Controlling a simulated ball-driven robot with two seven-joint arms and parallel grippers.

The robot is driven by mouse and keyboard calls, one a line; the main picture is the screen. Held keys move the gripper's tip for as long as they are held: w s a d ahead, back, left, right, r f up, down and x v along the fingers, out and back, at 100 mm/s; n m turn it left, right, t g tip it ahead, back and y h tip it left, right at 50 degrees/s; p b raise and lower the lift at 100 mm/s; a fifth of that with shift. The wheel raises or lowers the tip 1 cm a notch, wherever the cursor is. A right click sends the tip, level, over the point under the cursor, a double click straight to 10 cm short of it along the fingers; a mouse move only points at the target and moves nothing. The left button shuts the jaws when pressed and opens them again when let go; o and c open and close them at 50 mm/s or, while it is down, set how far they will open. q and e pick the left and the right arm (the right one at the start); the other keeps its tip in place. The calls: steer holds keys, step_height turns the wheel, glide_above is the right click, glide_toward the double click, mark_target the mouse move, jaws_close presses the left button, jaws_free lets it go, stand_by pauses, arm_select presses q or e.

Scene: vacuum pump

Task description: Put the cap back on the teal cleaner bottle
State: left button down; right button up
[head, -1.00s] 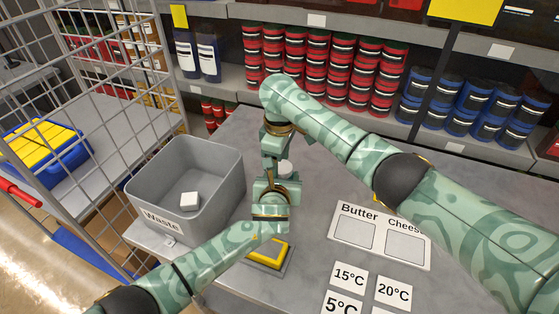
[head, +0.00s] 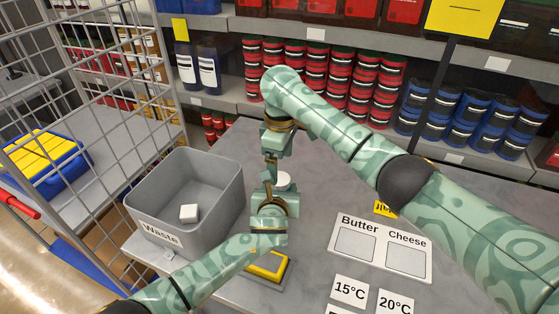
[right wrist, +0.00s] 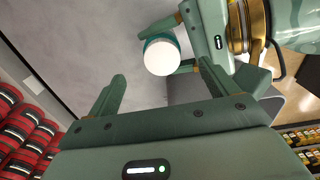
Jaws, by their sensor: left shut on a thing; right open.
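The teal cleaner bottle (right wrist: 147,34) shows in the right wrist view as a teal edge beneath a round white top (right wrist: 160,57), which looks like its cap. How tightly it sits cannot be seen. In the head view the white top (head: 284,180) shows beside the grippers; the bottle's body is mostly hidden. My left gripper (head: 278,190) is shut on the bottle, its fingers at either side in the right wrist view. My right gripper (right wrist: 165,88) is open and empty, pointing down, with the white top beyond its fingertips; it also shows in the head view (head: 271,178).
A grey Waste bin (head: 160,215) with a white block (head: 189,213) stands left. A yellow-topped pad (head: 268,264) lies in front of my left gripper. A Butter and Cheese board (head: 381,245) and temperature cards (head: 349,290) lie right. Stocked shelves (head: 310,40) stand behind.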

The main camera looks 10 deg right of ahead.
steer(key=shift+s+a, duration=0.1)
steer(key=shift+a, duration=0.15)
step_height(320, 180, up, 12)
steer(key=shift+d, duration=0.2)
arm_select(q)
steer(key=shift+c, duration=2.1)
jaws_free()
steer(key=shift+s+a+r+p, duration=0.1)
steer(key=shift+s+r+p, duration=0.15)
steer(key=shift+s+p, duration=0.05)
steer(key=p+v, duration=0.5)
steer(key=v, duration=1)
steer(key=shift+s, duration=0.3)
arm_select(e)
step_height(320, 180, up, 7)
steer(key=shift+f, duration=0.15)
